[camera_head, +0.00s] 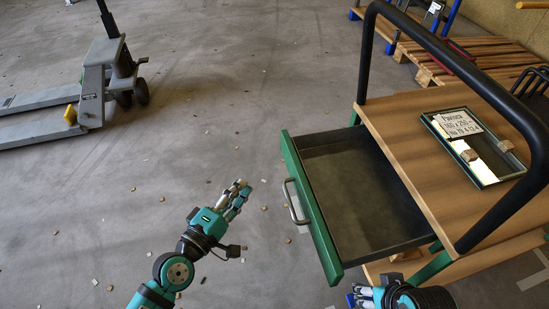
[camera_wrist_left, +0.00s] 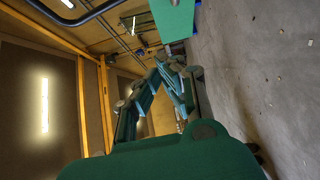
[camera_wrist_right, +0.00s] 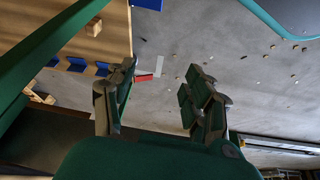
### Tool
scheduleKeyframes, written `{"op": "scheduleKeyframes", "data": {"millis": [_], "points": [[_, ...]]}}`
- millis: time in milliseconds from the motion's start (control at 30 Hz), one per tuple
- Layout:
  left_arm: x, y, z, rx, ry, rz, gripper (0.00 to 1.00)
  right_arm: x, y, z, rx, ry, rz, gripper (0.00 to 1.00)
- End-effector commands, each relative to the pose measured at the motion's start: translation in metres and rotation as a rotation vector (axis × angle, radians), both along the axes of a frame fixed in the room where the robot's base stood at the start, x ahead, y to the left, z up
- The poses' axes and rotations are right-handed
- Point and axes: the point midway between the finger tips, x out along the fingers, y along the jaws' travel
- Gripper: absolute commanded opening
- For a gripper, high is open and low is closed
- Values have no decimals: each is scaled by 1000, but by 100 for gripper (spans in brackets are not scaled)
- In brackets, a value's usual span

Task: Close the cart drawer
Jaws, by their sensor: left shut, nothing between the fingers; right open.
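The cart drawer (camera_head: 350,192) stands pulled out from under the wooden cart top (camera_head: 430,150). Its green front (camera_head: 313,214) carries a curved metal handle (camera_head: 295,202), and its dark inside looks empty. My left gripper (camera_head: 242,190) is shut and empty, to the left of the handle and apart from it. The left gripper's fingers also show in the left wrist view (camera_wrist_left: 172,72). My right gripper (camera_head: 358,297) is low by the near corner of the drawer, partly cut off by the frame edge. In the right wrist view its fingers (camera_wrist_right: 155,85) are spread with nothing between them.
A black cart push bar (camera_head: 470,75) arches over the cart top. A grey pallet jack (camera_head: 95,95) stands at upper left, and a wooden pallet (camera_head: 460,55) behind. Floor left of the drawer is open, with small scattered debris.

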Motion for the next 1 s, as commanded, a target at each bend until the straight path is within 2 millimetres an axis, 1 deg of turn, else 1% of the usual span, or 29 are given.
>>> {"op": "scheduleKeyframes", "data": {"millis": [133, 267, 367, 467, 500, 600, 700, 833, 1000], "points": [[23, -11, 3, -3, -4, 2, 0, -8, -2, -1, -6, 34, -2, 53], [48, -25, 2, -2, -4, 1, 0, -11, -3, -3, -11, 49, -2, 53], [67, -35, 2, -1, -4, -1, 0, -8, -4, -4, -12, 38, -1, 53], [85, -44, 2, 1, -4, -1, 0, 3, -3, -1, -8, -10, 4, 53], [86, -51, 1, 0, -1, -2, 0, 5, -2, 0, -6, -17, 4, 53], [90, -65, 1, 0, 0, -3, 0, 5, -2, 0, -6, -18, 4, 53], [93, -74, 1, 3, -1, -2, 0, 7, -1, 0, -4, -31, 6, 53], [94, -80, 1, 5, -1, -2, 0, 9, -1, 1, -2, -39, 6, 53], [94, -81, 1, 6, -2, -2, 0, 9, 0, 1, -1, -40, 7, 53]]}}
